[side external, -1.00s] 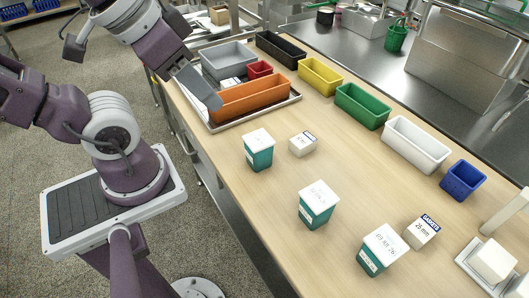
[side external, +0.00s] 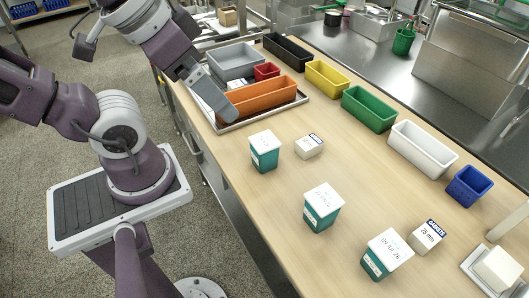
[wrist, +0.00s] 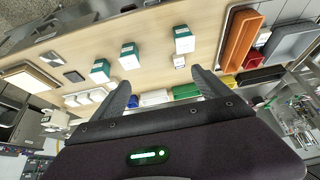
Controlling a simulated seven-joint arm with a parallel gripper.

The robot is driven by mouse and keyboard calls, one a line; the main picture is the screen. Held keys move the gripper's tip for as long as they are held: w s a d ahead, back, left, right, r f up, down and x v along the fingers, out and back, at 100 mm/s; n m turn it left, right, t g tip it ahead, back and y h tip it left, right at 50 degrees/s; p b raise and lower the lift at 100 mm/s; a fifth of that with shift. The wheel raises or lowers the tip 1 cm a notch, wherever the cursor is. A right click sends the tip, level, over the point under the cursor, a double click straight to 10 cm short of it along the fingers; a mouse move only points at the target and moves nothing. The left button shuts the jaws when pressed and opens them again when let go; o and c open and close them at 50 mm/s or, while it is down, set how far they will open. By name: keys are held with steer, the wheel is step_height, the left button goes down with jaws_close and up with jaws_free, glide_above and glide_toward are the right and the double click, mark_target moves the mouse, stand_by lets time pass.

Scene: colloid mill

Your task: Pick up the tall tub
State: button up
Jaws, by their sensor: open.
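Three teal tubs with white lids stand apart on the wooden table: one nearest the orange bin (side external: 265,152), a middle tub (side external: 321,210), and one nearest the front (side external: 385,255). The middle one looks slightly tallest, but I cannot tell surely. The wrist view shows the same row: the near-bin tub (wrist: 185,42), the middle tub (wrist: 129,57) and the far one (wrist: 100,72). My gripper (wrist: 160,77) is open and empty. In the side view its grey finger (side external: 212,95) hangs in front of the orange bin, up and left of the tubs.
Two small white boxes (side external: 309,146) (side external: 427,237) stand beside tubs. An orange bin (side external: 258,98) and a grey bin (side external: 236,62) sit on a tray. Yellow (side external: 327,78), green (side external: 369,108), white (side external: 422,148) and blue (side external: 469,186) bins line the back. The table between is clear.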

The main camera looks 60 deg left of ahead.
mark_target(267, 141)
steer(key=w+a+f+m+g+y, duration=0.1)
steer(key=w+f+m+y, duration=0.3)
steer(key=f, duration=0.4)
steer(key=w+a+f+m+g+y, duration=0.2)
steer(key=w+f+m+y, duration=0.3)
steer(key=f+m, duration=0.3)
steer(key=w+a+f+m+g+y, duration=0.2)
steer(key=w+f+m+y, duration=0.2)
steer(key=w+f+m, duration=0.2)
steer(key=shift+w+a+f, duration=0.1)
steer(key=shift+a+f, duration=0.05)
steer(key=shift+f, duration=0.55)
steer(key=shift+w+a+f, duration=0.1)
steer(key=shift+a+f, duration=0.05)
steer(key=shift+f, duration=0.5)
steer(key=shift+a+f+y, duration=0.2)
steer(key=shift+a+y, duration=0.05)
steer(key=shift+y, duration=0.05)
steer(key=x, duration=0.6)
steer(key=shift+s+a+f, duration=0.1)
steer(key=shift+s+f, duration=0.05)
steer(key=shift+f, duration=0.4)
jaws_close()
